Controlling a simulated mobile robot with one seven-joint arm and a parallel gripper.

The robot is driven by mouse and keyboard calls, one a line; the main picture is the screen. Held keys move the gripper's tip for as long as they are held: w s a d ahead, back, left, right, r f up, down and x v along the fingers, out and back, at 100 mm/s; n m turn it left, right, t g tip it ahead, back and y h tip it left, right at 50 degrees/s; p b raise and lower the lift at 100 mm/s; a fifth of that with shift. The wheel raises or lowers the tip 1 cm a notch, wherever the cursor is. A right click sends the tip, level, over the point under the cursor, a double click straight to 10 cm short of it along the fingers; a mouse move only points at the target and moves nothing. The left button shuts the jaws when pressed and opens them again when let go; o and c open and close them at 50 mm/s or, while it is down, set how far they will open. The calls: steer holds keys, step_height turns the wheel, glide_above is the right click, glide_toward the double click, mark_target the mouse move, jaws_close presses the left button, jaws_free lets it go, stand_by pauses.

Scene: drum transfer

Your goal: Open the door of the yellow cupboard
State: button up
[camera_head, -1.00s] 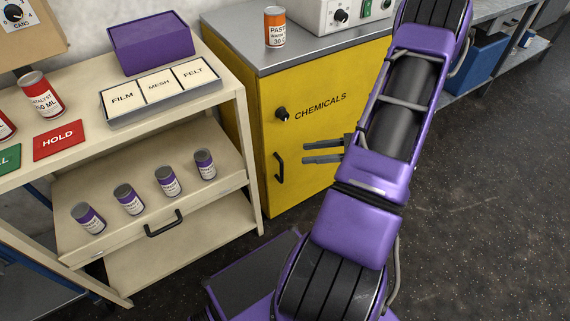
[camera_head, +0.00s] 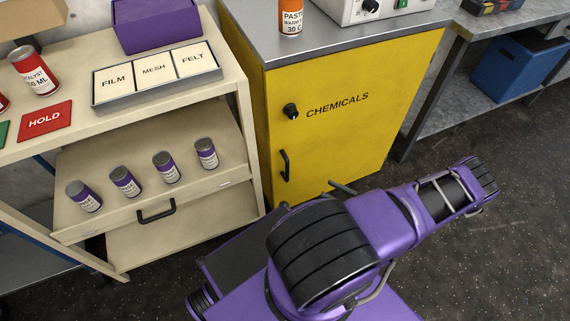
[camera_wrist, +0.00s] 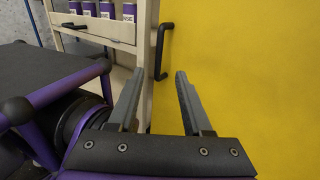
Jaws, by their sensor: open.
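The yellow cupboard (camera_head: 345,110) stands in the middle of the head view, with "CHEMICALS" on its door. The door looks shut. A black bar handle (camera_head: 286,165) is upright near the door's left edge, below a black knob (camera_head: 291,111). In the wrist view the same handle (camera_wrist: 159,52) shows ahead of my gripper (camera_wrist: 158,74), roughly in line with the gap between its fingers. The fingers are apart with nothing between them, and the handle looks beyond their tips. In the head view my arm hides most of the gripper; a finger shows low before the door.
A beige cart (camera_head: 245,120) stands left of the cupboard, its drawer (camera_head: 120,205) pulled out with several purple-labelled cans. An orange can (camera_head: 291,18) stands on the cupboard. Open floor (camera_head: 500,225) lies to the right; a blue bin (camera_head: 515,70) is under a bench.

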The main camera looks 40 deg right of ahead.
mark_target(287, 168)
steer(key=x, duration=1.7)
steer(key=shift+a, duration=0.15)
jaws_close()
stand_by(0.8)
